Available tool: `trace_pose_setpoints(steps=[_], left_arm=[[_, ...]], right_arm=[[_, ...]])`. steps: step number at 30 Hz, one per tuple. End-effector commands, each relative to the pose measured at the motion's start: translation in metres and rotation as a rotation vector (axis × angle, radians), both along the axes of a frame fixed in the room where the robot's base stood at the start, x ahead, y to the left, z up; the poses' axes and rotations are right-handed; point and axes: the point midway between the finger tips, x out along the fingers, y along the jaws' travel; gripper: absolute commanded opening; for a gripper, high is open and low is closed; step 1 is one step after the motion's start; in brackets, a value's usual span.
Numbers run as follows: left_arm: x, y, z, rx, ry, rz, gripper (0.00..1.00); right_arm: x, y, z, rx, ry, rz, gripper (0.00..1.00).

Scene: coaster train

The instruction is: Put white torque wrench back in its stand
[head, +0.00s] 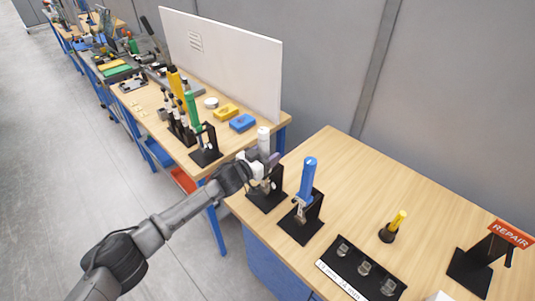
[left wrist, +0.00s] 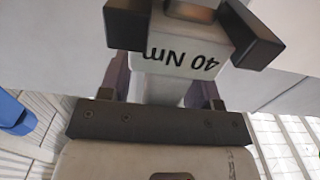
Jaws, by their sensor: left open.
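The white torque wrench (head: 263,139) stands upright at its black stand (head: 267,197) near the left end of the near table. In the left wrist view the white wrench (left wrist: 178,62) shows its "40 Nm" label, with dark prongs (left wrist: 250,38) on both sides, apparently the stand's fork. My left gripper (head: 262,164) is at the wrench, its purple-grey fingers (left wrist: 160,85) open on either side of the white body. The wrench's lower end is partly hidden by my gripper. My right gripper is not in view.
A blue torque wrench (head: 308,177) stands in a similar stand just right. Further right are a black socket tray (head: 362,268), a yellow-handled tool (head: 398,219) and a red REPAIR sign (head: 512,234). A green wrench (head: 192,110) stands on the far table. The near table's back is clear.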

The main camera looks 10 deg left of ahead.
Motion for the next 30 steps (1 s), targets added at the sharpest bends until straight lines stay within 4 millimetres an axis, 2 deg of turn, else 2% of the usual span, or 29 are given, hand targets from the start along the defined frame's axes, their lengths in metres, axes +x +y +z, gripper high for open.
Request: trace_pose_setpoints(steps=[7, 11, 24, 30], left_arm=[[-0.005, 0.005, -0.003, 0.003, 0.004, 0.002, 0.57], [-0.018, 0.013, -0.002, 0.003, 0.004, 0.002, 0.57], [-0.086, 0.054, -0.001, 0.001, 0.003, 0.001, 0.57], [-0.106, 0.067, 0.000, 0.001, 0.002, 0.001, 0.57]], right_arm=[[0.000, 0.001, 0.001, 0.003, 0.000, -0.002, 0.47], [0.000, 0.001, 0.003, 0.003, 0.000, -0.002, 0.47], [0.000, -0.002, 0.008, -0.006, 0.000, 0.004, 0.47], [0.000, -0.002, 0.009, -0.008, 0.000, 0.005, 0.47]])
